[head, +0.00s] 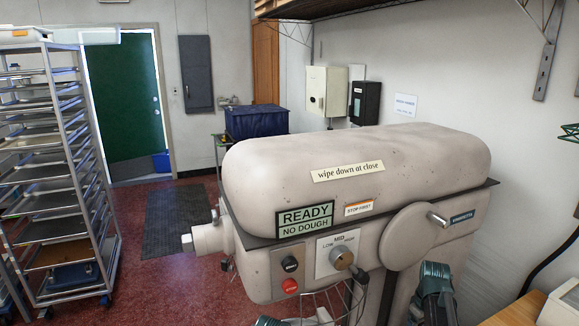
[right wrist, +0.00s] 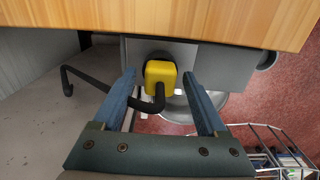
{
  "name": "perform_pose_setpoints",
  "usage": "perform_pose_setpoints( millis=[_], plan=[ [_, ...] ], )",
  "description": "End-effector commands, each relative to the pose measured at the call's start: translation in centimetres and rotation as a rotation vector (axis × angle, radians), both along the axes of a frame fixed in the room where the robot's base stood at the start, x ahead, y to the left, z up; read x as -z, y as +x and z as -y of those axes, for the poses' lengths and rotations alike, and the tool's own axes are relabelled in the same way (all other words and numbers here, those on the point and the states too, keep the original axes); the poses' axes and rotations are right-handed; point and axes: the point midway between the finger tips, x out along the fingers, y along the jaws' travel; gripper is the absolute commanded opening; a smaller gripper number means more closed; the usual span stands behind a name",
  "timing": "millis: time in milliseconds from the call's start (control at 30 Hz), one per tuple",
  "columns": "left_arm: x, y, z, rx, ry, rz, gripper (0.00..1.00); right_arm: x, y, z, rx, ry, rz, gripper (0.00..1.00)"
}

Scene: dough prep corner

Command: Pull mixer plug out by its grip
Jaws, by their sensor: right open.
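The yellow plug (right wrist: 160,75) sits at a grey box under a wooden board in the right wrist view, and a black cable bends away from it to the left. My right gripper (right wrist: 159,76) is open, with one blue finger on each side of the plug and a visible gap on both sides. I cannot tell how deep the fingertips reach. The large beige mixer (head: 350,165) fills the middle of the head view, with a "READY NO DOUGH" sign and a control knob. The plug does not show there.
The wooden board (right wrist: 200,18) hangs close over the plug. A wire basket (right wrist: 275,150) with items stands at the lower right, and a metal bowl (right wrist: 200,108) lies beyond the plug. A tray rack (head: 60,180) stands left in the head view, with open red floor beside it.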

Motion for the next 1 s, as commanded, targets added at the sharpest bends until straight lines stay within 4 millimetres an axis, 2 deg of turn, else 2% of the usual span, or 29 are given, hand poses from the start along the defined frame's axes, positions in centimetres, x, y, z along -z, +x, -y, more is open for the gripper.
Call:
perform_pose_setpoints(
  millis=[567, 667, 1000],
  plan=[
    [0.01, 0.00, 0.00, 0.000, 0.000, 0.000, 1.00, 0.01, 0.00, 0.00, 0.000, 0.000, 0.000, 0.75],
    [0.01, 0.00, 0.00, 0.000, 0.000, 0.000, 1.00, 0.01, 0.00, -0.01, 0.000, 0.000, 0.000, 0.61],
    [0.01, 0.00, 0.00, 0.000, 0.000, 0.000, 1.00, 0.01, 0.00, -0.01, 0.000, 0.000, 0.000, 0.00]
  ],
)
